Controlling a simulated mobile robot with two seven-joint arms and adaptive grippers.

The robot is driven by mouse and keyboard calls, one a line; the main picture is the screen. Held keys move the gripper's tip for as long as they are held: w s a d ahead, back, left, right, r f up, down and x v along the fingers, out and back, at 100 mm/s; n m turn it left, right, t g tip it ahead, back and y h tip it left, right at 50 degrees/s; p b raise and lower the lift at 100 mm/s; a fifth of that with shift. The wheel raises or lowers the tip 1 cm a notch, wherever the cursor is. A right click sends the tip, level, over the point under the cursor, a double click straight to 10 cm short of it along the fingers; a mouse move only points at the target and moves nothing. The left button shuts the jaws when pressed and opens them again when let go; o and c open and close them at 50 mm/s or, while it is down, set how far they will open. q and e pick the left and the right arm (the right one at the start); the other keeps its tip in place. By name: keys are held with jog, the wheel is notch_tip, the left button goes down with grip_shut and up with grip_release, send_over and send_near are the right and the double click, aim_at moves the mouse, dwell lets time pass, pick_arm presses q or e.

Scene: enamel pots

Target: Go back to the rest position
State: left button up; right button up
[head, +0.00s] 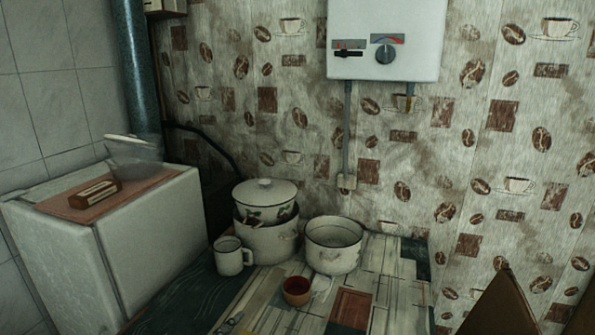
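Neither of my grippers shows in the head view. A white enamel pot with a lid (265,204) sits on top of another enamel pot (268,243) on the table. An open white enamel pot (333,246) stands to the right of them. A white enamel mug (229,257) stands in front of the stacked pots, its handle toward the right. A small reddish-brown bowl (296,291) is in front of the open pot.
A white cabinet (150,240) at left bears a reddish mat (140,190), a brown box (95,194) and a pale translucent container (134,149). A water heater (385,38) hangs on the wall. Brown panels (505,304) rise at lower right. The patterned table (392,296) has free room at front right.

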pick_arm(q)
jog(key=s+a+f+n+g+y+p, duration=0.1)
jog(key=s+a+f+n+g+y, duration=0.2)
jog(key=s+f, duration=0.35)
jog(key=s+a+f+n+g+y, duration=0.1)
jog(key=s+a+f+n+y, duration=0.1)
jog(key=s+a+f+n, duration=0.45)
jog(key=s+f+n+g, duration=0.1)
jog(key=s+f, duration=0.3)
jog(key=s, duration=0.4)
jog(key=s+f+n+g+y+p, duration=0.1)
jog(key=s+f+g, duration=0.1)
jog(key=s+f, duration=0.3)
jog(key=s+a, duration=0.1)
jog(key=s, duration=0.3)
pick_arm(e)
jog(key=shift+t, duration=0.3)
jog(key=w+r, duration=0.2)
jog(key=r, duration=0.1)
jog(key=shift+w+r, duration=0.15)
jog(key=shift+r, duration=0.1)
